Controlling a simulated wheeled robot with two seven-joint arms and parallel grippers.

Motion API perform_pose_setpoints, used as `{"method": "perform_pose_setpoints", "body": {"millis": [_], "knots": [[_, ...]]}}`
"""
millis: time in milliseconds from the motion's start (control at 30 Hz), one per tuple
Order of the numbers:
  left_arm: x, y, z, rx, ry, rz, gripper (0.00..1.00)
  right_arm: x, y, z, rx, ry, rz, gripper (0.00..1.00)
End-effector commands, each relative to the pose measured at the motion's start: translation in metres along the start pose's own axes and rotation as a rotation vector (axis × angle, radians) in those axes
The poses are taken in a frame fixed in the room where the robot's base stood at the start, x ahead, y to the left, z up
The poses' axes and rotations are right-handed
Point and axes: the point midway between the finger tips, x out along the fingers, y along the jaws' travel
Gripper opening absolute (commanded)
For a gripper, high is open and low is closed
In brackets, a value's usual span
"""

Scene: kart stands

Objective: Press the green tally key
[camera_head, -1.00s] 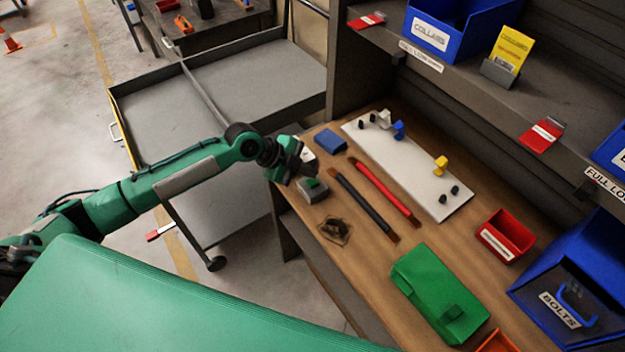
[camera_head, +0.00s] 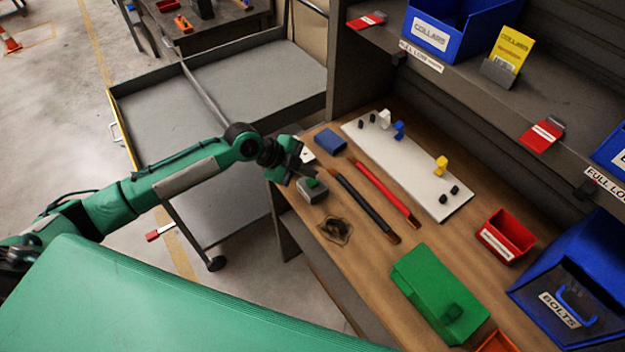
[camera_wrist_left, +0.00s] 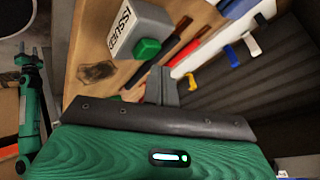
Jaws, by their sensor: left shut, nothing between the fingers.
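The green tally key (camera_head: 312,182) sits on top of a small grey box (camera_head: 312,193) near the left edge of the wooden bench. In the left wrist view the green key (camera_wrist_left: 148,48) shows on the grey box (camera_wrist_left: 142,24), which has dark lettering on its side. My left gripper (camera_head: 311,172) is shut and empty, just above and beside the key. In the left wrist view its closed fingers (camera_wrist_left: 162,84) point toward the key; whether they touch it I cannot tell. My right gripper does not show.
A black bar (camera_head: 362,205) and a red bar (camera_head: 384,192) lie right of the box. A blue block (camera_head: 330,141), a white board with pegs (camera_head: 420,178), a green case (camera_head: 440,290) and a red bin (camera_head: 506,236) stand on the bench. A grey cart (camera_head: 230,100) adjoins it.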

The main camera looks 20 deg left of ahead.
Motion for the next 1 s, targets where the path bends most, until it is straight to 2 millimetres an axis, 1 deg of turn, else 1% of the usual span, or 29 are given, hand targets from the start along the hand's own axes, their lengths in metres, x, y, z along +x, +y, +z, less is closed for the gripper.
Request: {"method": "perform_pose_setpoints", "body": {"millis": [167, 400, 1000], "knots": [[0.001, 0.001, 0.001, 0.0, 0.0, 0.0, 0.0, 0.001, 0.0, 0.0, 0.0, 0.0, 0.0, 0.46], [0.006, 0.005, 0.005, 0.0, 0.0, 0.0, 0.0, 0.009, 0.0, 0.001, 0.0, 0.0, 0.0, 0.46], [0.008, 0.006, 0.006, 0.0, 0.0, 0.0, 0.0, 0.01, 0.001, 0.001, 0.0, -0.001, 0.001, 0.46]]}}
